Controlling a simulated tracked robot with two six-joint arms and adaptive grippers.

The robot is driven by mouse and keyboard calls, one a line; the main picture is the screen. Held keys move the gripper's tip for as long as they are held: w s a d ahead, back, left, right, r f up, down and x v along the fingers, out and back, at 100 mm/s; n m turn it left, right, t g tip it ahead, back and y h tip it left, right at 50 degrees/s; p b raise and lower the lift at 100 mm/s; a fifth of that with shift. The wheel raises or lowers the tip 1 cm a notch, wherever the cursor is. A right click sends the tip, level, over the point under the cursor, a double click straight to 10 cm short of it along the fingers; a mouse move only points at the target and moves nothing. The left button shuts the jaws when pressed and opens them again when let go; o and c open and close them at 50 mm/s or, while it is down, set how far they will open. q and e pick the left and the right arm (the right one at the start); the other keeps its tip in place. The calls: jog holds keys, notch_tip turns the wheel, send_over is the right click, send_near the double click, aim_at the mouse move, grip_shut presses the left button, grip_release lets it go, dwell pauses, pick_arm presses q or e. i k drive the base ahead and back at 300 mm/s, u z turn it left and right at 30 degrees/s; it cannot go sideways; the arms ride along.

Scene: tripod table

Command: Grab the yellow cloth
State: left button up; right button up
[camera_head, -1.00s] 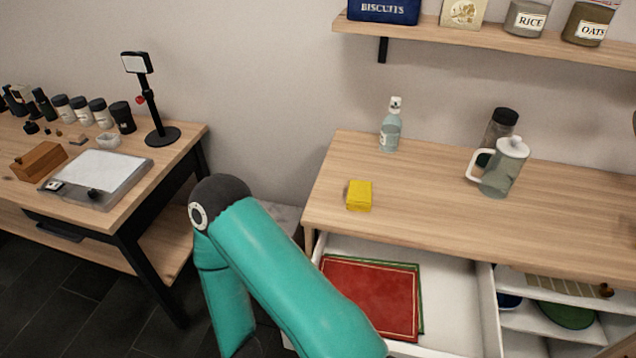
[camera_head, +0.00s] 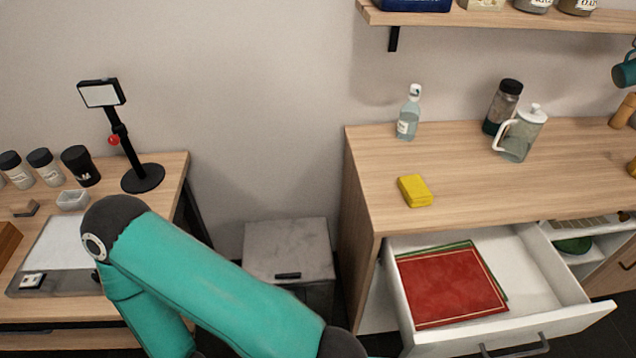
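The yellow cloth (camera_head: 415,191) is a small folded block lying on the wooden counter top (camera_head: 470,191), near its left part. Nothing touches it. A teal arm of mine reaches across the lower left of the head view, below and left of the cloth. Neither gripper shows in the view, so I cannot see their fingers.
An open white drawer (camera_head: 545,290) with red and green cloths (camera_head: 452,287) juts out below the counter. A spray bottle (camera_head: 409,114), a dark jar (camera_head: 502,105) and a pitcher (camera_head: 520,134) stand behind. A phone stand (camera_head: 143,178) is on the left table. A grey box (camera_head: 288,250) sits between.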

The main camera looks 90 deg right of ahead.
aim_at(413, 189)
jog(key=u, duration=0.2)
jog(key=i, duration=0.35)
jog(key=z, duration=2.65)
